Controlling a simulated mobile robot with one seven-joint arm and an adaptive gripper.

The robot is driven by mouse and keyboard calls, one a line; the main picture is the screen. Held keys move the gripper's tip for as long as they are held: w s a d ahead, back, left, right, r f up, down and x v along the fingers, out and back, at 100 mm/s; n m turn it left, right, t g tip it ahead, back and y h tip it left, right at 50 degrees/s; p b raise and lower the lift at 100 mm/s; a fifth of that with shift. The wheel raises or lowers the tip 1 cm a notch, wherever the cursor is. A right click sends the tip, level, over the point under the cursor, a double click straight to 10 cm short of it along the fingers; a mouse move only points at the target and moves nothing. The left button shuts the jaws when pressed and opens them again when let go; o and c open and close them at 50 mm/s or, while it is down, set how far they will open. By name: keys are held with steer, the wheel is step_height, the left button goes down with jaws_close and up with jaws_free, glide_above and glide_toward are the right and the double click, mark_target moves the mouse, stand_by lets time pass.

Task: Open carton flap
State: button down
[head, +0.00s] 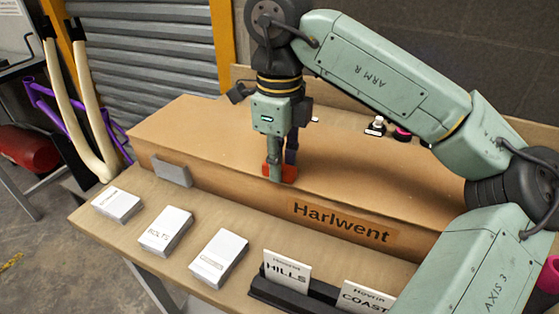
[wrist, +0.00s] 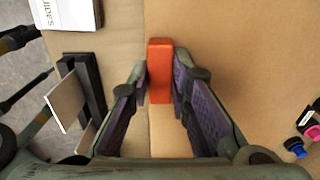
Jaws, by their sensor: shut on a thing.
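The long brown carton (head: 200,135) lies on the workbench, with a "Harlwent" label (head: 341,222) on its front face. Its top looks flat and closed. An orange-red tab (head: 289,174) sits at the top near the front edge, and it shows in the wrist view (wrist: 160,68) as an upright block against the brown cardboard. My gripper (head: 281,172) points straight down at the tab. In the wrist view my gripper (wrist: 160,82) has one finger on each side of the tab and is shut on it. The fingertips partly hide the tab in the head view.
White boxes (head: 166,231) lie along the bench (head: 150,200) in front of the carton. A dark rack (head: 285,293) holds cards at the front. A grey plate (head: 172,170) stands against the carton's front. Small bottles (head: 376,126) stand behind. A shutter (head: 145,55) is at the back.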

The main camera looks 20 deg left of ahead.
steer(key=shift+r, duration=0.1)
steer(key=r+p, duration=0.1)
steer(key=r+g+p, duration=0.1)
steer(key=p, duration=0.1)
steer(key=shift+w, duration=0.25)
steer(key=shift+r, duration=0.2)
stand_by(0.3)
steer(key=r+p, duration=0.1)
steer(key=w+r+g+p, duration=0.1)
steer(key=shift+r+g+p, duration=0.1)
steer(key=shift+g+p, duration=0.2)
steer(key=shift+p, duration=0.05)
steer(key=shift+w+r+g, duration=0.3)
steer(key=shift+r+g, duration=0.1)
steer(key=shift+r, duration=0.15)
steer(key=shift+w+r+g, duration=0.25)
steer(key=shift+r+g, duration=0.15)
steer(key=shift+r, duration=0.1)
